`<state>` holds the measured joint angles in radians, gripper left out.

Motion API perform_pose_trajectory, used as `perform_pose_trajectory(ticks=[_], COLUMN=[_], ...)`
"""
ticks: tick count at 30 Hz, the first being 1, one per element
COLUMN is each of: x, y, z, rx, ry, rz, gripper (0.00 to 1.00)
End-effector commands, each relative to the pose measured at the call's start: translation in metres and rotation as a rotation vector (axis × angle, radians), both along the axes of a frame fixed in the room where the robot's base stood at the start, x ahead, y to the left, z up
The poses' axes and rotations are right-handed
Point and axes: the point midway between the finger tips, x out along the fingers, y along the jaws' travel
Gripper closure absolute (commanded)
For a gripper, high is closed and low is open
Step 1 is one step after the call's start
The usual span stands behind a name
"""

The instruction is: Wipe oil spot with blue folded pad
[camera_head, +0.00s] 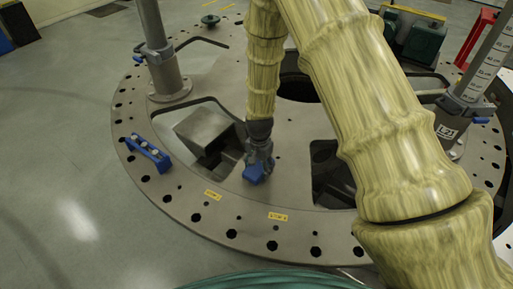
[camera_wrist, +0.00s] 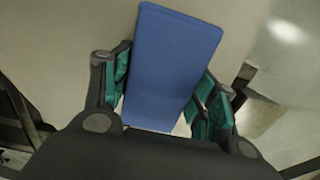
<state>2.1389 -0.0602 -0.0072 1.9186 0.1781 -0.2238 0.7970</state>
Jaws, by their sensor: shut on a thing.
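The blue folded pad (camera_wrist: 172,65) is between the fingers of my gripper (camera_wrist: 160,95) in the wrist view, and the gripper is shut on it. In the head view the pad (camera_head: 254,174) shows as a small blue shape below my gripper (camera_head: 259,160), low over the turret plate (camera_head: 230,196). I cannot tell whether the pad touches the plate. No oil spot can be made out in either view; it may be hidden by the pad or my arm.
A blue rail-like part (camera_head: 148,153) lies on the plate's left side. Square openings, one holding a grey block (camera_head: 203,128), flank my gripper. Upright posts (camera_head: 160,50) stand at the left and right (camera_head: 480,75). Yellow labels (camera_head: 278,216) mark the front rim, which is otherwise clear.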

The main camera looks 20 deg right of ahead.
Motion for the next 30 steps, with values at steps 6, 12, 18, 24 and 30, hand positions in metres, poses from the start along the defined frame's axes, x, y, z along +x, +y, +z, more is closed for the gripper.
perform_pose_trajectory(ticks=[6,12,18,24,30], x=[-0.001,-0.001,-0.001,-0.002,-0.002], y=[-0.002,-0.003,-0.004,-0.005,-0.005], z=[0.04,0.058,0.076,0.087,0.087], rx=[-0.001,-0.001,-0.001,-0.001,-0.001], ry=[-0.001,-0.001,-0.002,-0.001,-0.001], rz=[-0.001,-0.002,-0.005,-0.006,-0.006], gripper=[0.72,0.72,0.72,0.72,0.72])
